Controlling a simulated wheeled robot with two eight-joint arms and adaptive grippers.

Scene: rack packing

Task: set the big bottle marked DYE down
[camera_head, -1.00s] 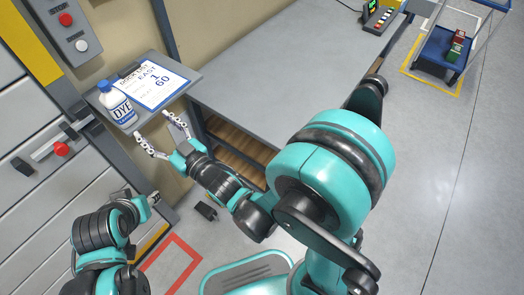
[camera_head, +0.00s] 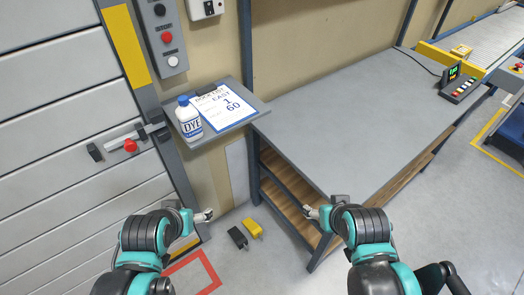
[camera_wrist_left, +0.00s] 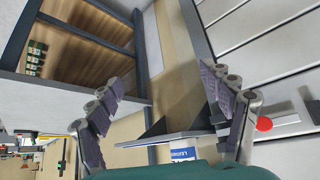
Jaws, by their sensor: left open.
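The big white bottle marked DYE (camera_head: 189,122), with a blue cap and a blue band, stands upright on a small grey wall shelf (camera_head: 246,109). No gripper touches it. My left gripper (camera_head: 204,215) is below the shelf, apart from the bottle. In the left wrist view my left gripper (camera_wrist_left: 165,88) is open with nothing between its fingers; part of the bottle's label (camera_wrist_left: 183,154) shows low, partly hidden by the gripper body. My right gripper (camera_head: 312,212) is in front of the bench, away from the bottle; its fingers are too small to read.
A paper sheet (camera_head: 222,107) lies beside the bottle. A large grey bench (camera_head: 350,110) stands right of the shelf, with a keypad device (camera_head: 462,88) at its far end. A shutter (camera_head: 60,130) with a red-knobbed latch (camera_head: 130,146) is at left. Black and yellow objects lie on the floor.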

